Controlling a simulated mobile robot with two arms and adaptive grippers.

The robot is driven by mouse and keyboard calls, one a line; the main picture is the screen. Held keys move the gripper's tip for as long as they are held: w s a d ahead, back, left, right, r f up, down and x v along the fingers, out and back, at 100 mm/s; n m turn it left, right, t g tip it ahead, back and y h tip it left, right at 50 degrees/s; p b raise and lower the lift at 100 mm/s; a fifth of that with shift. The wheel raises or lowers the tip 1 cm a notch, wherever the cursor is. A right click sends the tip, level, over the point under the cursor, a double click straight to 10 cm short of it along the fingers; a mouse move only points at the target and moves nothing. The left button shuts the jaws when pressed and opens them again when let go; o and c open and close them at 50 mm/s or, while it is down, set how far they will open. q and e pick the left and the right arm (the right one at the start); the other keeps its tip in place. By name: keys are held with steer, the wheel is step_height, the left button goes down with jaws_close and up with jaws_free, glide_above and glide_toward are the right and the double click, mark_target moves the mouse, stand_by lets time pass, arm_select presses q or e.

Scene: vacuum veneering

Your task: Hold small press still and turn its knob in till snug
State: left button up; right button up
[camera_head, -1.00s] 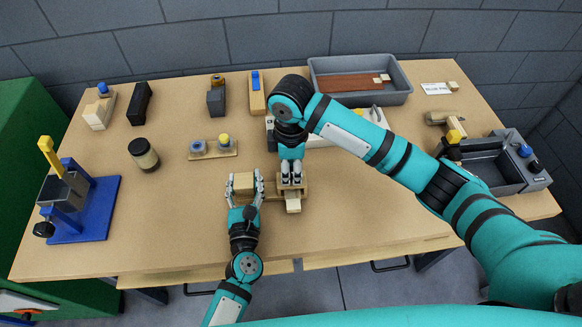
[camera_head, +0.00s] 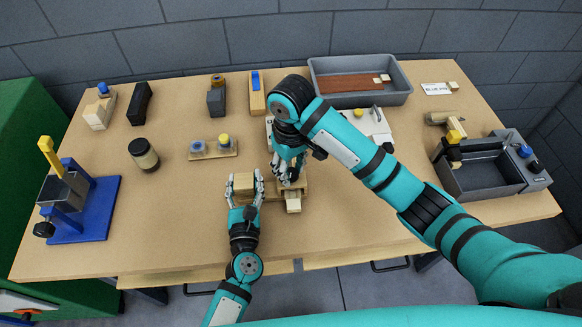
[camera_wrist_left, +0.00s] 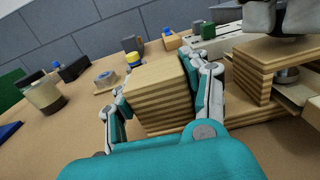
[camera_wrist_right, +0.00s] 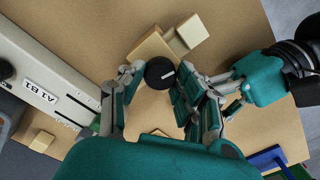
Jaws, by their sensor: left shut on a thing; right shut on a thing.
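The small press (camera_wrist_left: 245,70) is a light plywood frame near the table's middle, with a block-shaped end (camera_wrist_left: 160,88) on its left. My left gripper (camera_head: 244,180) is shut on that block, one finger on each side. My right gripper (camera_head: 290,176) reaches down from above onto the press's right part. The round black knob (camera_wrist_right: 160,72) with a pale mark lies between its fingers, which are shut on it. A metal screw part (camera_wrist_left: 287,75) shows under the frame in the left wrist view. A pale wooden piece (camera_head: 293,205) sticks out at the press's front. The right hand hides much of the press top.
A white labelled fixture (camera_wrist_right: 50,80) lies just behind the press. A pad with blue and yellow knobs (camera_head: 213,149) and a dark jar (camera_head: 144,154) stand to the left. A blue press (camera_head: 80,207) is at far left, a grey tray (camera_head: 360,80) at the back. The front table is clear.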

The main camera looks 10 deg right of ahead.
mark_target(292, 172)
steer(key=m, duration=0.3)
steer(key=shift+d+r+m, duration=0.1)
steer(key=shift+m, duration=0.3)
steer(key=m, duration=0.3)
steer(key=shift+m, duration=0.3)
steer(key=m, duration=0.3)
steer(key=shift+d+m, duration=0.1)
steer(key=shift+m, duration=2)
steer(key=o, duration=1.2)
steer(key=shift+c, duration=0.2)
step_height(292, 172, up, 12)
